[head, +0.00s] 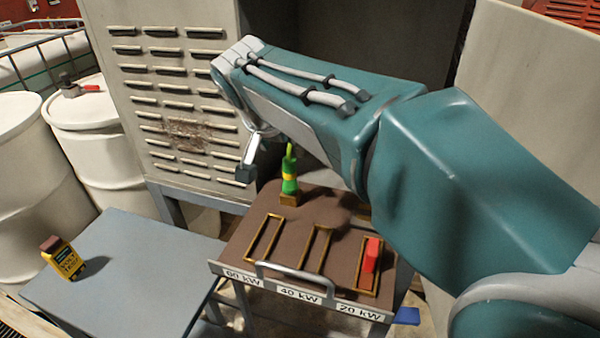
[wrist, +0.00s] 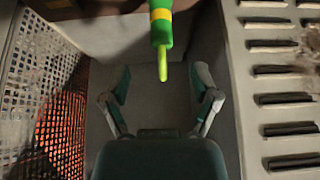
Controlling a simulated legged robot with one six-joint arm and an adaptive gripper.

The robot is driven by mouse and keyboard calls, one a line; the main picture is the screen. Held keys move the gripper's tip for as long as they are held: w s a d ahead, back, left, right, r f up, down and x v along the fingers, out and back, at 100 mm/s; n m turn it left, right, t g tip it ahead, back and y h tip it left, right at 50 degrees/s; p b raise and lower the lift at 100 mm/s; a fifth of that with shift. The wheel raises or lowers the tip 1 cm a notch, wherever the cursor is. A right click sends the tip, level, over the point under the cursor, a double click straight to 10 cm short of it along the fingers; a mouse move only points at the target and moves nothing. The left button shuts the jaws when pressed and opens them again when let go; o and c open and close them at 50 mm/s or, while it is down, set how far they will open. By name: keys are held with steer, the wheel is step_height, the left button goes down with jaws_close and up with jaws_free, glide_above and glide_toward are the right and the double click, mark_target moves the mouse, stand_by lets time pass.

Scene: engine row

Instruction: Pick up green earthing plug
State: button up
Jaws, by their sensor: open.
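The green earthing plug (head: 289,175), with a yellow band and a thin green tip, stands upright at the back of the brown panel, on a small brass-coloured base. In the wrist view the plug (wrist: 161,30) hangs in from the top centre, its tip pointing down the picture towards my gripper. My gripper (wrist: 160,105) is open, its two fingers spread wide to either side below the plug's tip, with nothing between them. In the head view one finger of my gripper (head: 250,160) shows just left of and above the plug; the rest is hidden behind my arm.
The brown panel (head: 238,250) has brass-framed slots labelled 60 kW, 40 kW and 20 kW, a front handle (head: 295,283) and a red block (head: 371,254) in the right slot. A yellow tester (head: 64,260) stands on the grey table (head: 130,285). A louvred cabinet (head: 170,90) rises behind.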

mark_target(288, 164)
steer(key=x, duration=0.9)
steer(key=shift+s+d+f, duration=0.1)
steer(key=shift+s+d, duration=0.05)
steer(key=shift+d, duration=0.15)
steer(key=shift+a+f, duration=0.2)
steer(key=shift+f, duration=0.05)
steer(key=shift+a, duration=0.6)
steer(key=shift+c, duration=0.9)
steer(key=c, duration=0.5)
steer(key=shift+d, duration=0.35)
jaws_close()
steer(key=shift+d, duration=0.2)
